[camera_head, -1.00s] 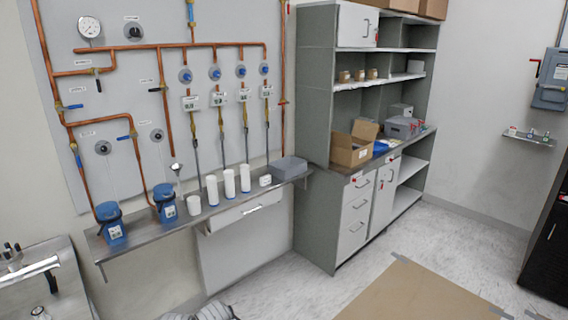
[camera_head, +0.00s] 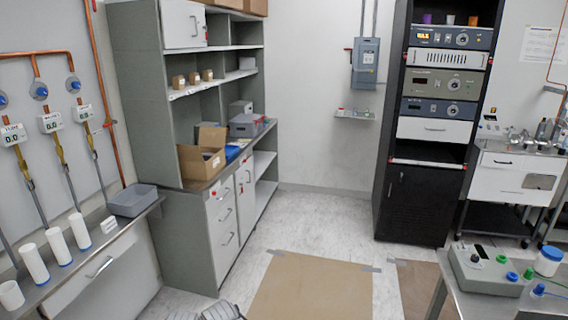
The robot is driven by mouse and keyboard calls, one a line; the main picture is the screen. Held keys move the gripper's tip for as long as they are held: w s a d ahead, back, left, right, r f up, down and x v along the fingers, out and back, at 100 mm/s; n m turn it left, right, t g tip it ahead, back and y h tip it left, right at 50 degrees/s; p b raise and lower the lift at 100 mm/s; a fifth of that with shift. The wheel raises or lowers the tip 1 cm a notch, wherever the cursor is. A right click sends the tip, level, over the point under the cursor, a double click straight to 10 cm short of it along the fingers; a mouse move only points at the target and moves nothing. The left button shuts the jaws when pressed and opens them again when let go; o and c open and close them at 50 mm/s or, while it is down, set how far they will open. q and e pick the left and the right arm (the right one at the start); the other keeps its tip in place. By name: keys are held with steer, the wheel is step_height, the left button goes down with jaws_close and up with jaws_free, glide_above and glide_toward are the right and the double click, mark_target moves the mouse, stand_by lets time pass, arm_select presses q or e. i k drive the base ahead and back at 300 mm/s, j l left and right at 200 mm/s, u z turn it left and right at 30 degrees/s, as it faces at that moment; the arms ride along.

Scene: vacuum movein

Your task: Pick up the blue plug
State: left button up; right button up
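At the lower right, a grey box (camera_head: 487,270) stands on a metal table (camera_head: 470,308). Small green and blue pieces sit on and beside it. One small blue piece (camera_head: 512,276) is at the box's right end, and another blue piece (camera_head: 538,289) lies on the table beside the box, with what looks like a thin blue cord. Either may be the blue plug; they are too small to tell.
A black equipment rack (camera_head: 411,205) stands at the back. Grey shelving (camera_head: 144,100) and a wall shelf with white cylinders (camera_head: 78,230) are left. Brown floor sheets (camera_head: 312,288) lie on open floor.

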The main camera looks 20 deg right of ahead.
mark_target(538, 290)
steer(key=i+l+z, duration=0.15)
steer(key=i+z, duration=0.75)
steer(key=i, duration=1.8)
steer(key=i+z, duration=0.4)
steer(key=z, duration=3.7)
